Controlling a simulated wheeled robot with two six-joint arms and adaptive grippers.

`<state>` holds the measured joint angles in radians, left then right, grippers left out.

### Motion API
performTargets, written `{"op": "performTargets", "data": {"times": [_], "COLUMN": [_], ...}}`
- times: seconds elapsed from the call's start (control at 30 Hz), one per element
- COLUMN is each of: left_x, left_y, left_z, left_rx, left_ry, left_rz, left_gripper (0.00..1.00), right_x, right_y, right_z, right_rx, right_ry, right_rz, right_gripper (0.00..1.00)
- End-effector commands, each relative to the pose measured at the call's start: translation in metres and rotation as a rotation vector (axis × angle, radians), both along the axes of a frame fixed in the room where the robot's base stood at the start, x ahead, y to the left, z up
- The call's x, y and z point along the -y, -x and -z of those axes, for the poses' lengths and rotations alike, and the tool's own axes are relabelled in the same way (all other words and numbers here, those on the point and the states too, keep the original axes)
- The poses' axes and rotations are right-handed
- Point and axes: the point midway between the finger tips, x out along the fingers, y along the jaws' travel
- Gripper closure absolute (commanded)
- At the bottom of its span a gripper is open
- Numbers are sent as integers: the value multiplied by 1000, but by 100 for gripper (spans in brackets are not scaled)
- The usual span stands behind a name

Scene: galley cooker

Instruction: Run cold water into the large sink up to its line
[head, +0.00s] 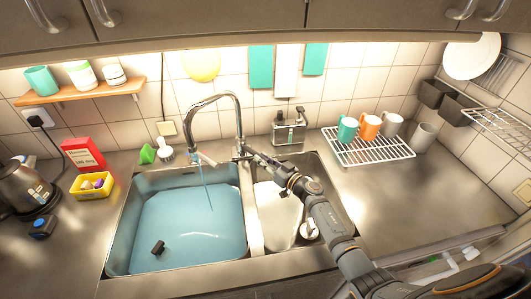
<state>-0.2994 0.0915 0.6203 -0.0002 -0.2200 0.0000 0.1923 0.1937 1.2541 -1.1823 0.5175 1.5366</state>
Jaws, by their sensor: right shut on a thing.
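The large sink (118,246) is on the left and holds a broad pool of blue water (185,225). A curved metal tap (212,97) stands behind the sinks, its spout over the large sink. A thin stream (207,194) runs from it into the water. My right gripper (246,154) is at the tap's base, shut on what looks like the tap's lever; the fingers cover most of it. A small dark object (158,247) shows in the water. I cannot make out a fill line on the sink wall. My left gripper is not in view.
A smaller sink (318,178) with a white item in it lies under my right arm. A rack (372,152) with mugs stands to the right. A kettle (25,188) and yellow box (93,187) sit at left.

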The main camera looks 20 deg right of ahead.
Motion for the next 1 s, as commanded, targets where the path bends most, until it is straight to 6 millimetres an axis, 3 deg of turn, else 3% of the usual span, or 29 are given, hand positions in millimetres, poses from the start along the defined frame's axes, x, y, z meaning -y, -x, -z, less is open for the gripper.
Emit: {"op": "performTargets", "data": {"times": [0.03,0.17,0.4,1.0], "left_x": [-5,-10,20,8], "left_y": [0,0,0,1], "left_z": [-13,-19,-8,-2], "left_rx": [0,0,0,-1], "left_ry": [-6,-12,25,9], "left_rz": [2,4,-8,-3], "left_gripper": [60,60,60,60], "right_x": [-8,-20,-35,-45], "right_y": [2,6,10,12], "right_z": [-7,-4,0,-2], "right_rx": [0,4,8,9], "right_ry": [-9,-9,-7,-2], "right_rz": [23,116,254,344], "right_gripper": [100,100,100,100]}}
